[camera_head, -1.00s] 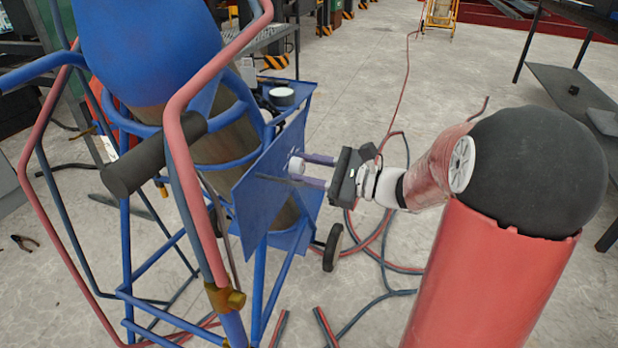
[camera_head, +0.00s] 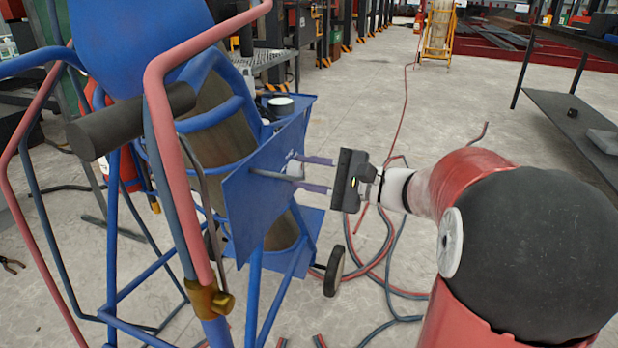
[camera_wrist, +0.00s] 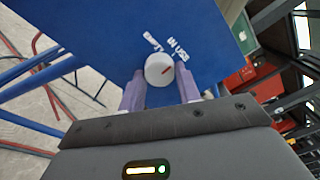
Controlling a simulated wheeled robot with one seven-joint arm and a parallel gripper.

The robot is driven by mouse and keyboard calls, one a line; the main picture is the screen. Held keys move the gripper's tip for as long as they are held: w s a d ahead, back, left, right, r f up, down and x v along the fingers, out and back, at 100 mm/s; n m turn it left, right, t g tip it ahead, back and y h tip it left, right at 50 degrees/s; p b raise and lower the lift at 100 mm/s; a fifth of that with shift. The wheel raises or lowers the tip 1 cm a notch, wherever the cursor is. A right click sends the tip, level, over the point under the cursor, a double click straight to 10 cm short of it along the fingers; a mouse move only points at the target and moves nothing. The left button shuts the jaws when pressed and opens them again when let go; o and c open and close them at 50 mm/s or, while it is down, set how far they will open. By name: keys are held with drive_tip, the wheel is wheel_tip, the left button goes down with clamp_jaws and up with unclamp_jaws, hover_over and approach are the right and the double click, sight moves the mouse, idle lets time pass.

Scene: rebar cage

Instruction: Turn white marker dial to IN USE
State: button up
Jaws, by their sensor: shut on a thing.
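The mark slants up to the right, towards the lower end of the white IN USE label (camera_wrist: 178,48). A second white label (camera_wrist: 152,42) left of it is too small to read. My gripper (camera_wrist: 160,80) has its two purple fingers on either side of the dial and is shut on it. In the head view my gripper (camera_head: 298,172) reaches the panel from the right; the dial is mostly hidden there.
The panel is on a blue cart frame (camera_head: 258,290) carrying a large blue cylinder (camera_head: 140,45). A grey rod (camera_head: 272,176) sticks out near my fingers. A pink-red bent bar (camera_head: 160,110) stands in front. Hoses (camera_head: 385,270) lie on the floor below my arm.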

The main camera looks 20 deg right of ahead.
idle(0.3)
drive_tip(key=o, duration=1)
drive_tip(key=v, duration=0.8)
drive_tip(key=shift+a, duration=0.1)
drive_tip(key=s+a+f+n+g+h+p, duration=0.3)
drive_tip(key=s+a+n+g+h+p, duration=0.3)
drive_tip(key=s+a, duration=0.55)
drive_tip(key=s+d+n+h+p, duration=0.1)
drive_tip(key=s+n+h, duration=0.1)
drive_tip(key=h, duration=0.1)
drive_tip(key=s+d+n+h+p, duration=0.1)
drive_tip(key=s+d+n+h, duration=0.1)
drive_tip(key=s+d+n+t+h+p, duration=0.1)
drive_tip(key=s+n+h, duration=0.1)
drive_tip(key=n+h, duration=0.1)
drive_tip(key=shift+d+r+h, duration=0.25)
drive_tip(key=shift+r+h, duration=0.05)
